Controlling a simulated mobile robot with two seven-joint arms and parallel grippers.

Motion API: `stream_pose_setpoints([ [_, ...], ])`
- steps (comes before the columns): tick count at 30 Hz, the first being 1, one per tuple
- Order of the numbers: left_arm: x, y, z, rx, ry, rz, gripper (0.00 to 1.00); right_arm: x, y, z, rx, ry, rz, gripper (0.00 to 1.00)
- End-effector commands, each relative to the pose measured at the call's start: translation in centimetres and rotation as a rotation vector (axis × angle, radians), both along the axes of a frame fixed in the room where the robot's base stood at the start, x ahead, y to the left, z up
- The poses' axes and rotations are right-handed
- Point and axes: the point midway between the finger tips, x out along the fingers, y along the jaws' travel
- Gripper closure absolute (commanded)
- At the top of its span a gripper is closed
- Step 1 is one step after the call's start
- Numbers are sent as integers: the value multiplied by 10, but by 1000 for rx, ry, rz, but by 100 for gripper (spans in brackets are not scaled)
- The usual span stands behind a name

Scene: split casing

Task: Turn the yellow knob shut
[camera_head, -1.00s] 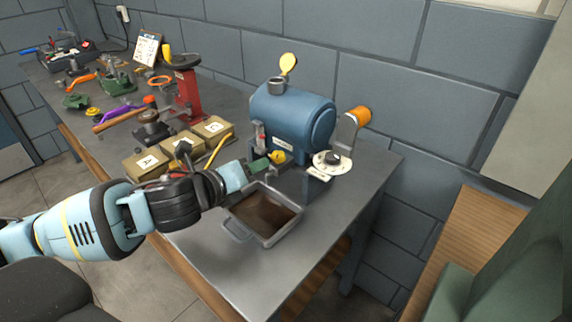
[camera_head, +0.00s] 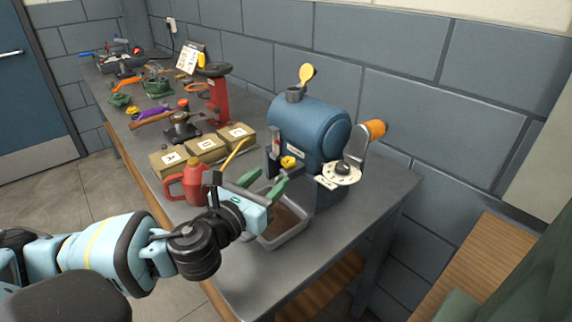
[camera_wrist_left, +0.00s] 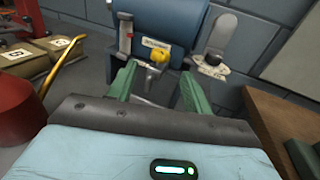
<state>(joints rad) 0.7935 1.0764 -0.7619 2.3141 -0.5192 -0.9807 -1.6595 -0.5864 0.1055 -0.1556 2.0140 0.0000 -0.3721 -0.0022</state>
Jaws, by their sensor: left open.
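The yellow knob (camera_head: 288,162) sits low on the front of the blue drum-shaped machine (camera_head: 312,125). In the left wrist view the knob (camera_wrist_left: 159,57) shows just beyond and between my fingers, near the middle. My left gripper (camera_head: 265,180) is open, with its two green fingers apart and pointing toward the machine. Nothing is between the fingers, and the knob is a short way ahead of their tips. The left gripper also shows in the left wrist view (camera_wrist_left: 158,78). My right gripper is not in view.
A grey tray (camera_head: 298,233) lies under the knob, partly hidden by my gripper. A red oil can (camera_head: 190,182) with a yellow spout stands left of my gripper. Labelled boxes (camera_head: 205,147) are behind it. A dial with an orange-handled crank (camera_head: 375,128) is at the machine's right.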

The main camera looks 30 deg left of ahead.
Motion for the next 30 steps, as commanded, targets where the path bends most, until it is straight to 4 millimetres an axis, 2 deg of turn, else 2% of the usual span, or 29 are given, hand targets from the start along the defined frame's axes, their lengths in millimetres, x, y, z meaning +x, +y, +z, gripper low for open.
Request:
stream_pose_setpoints([
  [9, 45, -1, 1, -3, -2, 2, 50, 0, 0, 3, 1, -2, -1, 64],
  [15, 66, -1, 1, -3, 0, 1, 50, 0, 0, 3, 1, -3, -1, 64],
  [27, 73, -1, 0, -2, 1, 0, 50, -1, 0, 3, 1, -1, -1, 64],
  [30, 73, -1, 0, -2, 1, 0, 62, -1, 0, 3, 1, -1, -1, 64],
])
